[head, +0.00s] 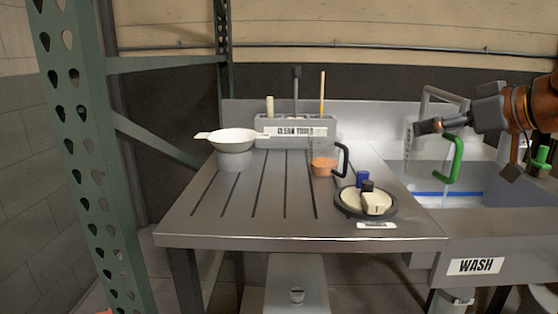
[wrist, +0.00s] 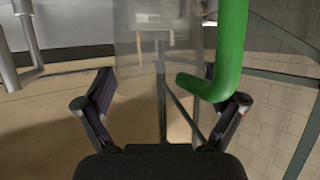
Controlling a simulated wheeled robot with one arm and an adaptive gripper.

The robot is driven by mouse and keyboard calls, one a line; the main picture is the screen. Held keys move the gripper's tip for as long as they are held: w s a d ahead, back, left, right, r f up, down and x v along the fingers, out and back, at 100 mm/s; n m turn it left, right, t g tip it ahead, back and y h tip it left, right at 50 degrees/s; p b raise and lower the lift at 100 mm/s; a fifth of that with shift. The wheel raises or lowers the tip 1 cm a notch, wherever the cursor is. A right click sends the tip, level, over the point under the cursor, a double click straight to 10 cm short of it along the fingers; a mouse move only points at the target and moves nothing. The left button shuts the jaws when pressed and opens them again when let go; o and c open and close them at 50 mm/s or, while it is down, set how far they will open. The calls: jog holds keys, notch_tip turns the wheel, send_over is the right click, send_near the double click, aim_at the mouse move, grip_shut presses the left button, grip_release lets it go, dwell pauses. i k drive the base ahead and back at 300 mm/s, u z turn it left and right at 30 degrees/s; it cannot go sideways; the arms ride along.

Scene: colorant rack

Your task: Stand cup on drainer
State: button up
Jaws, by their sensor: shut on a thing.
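A clear cup with a green handle (head: 458,158) hangs at my gripper (head: 432,126), above the near left part of the sink. Its clear body is hard to make out against the grey wall. In the wrist view the clear wall and the green handle (wrist: 232,45) show between and beyond the two fingers of my gripper (wrist: 163,100), which are shut on the cup. The grooved metal drainer (head: 258,205) lies to the left, apart from the held cup. The exact finger contact is unclear.
On the drainer stand a dark-handled clear jug (head: 324,166) with orange contents, a white strainer (head: 233,140) on a grey pot, and a round black stand (head: 350,206) with cream parts. A tool rack (head: 290,143) stands behind. The front left grooves are clear. A tap (head: 440,90) rises behind the sink.

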aim_at(288, 200)
jog(key=z, duration=0.05)
jog(key=k, duration=1.45)
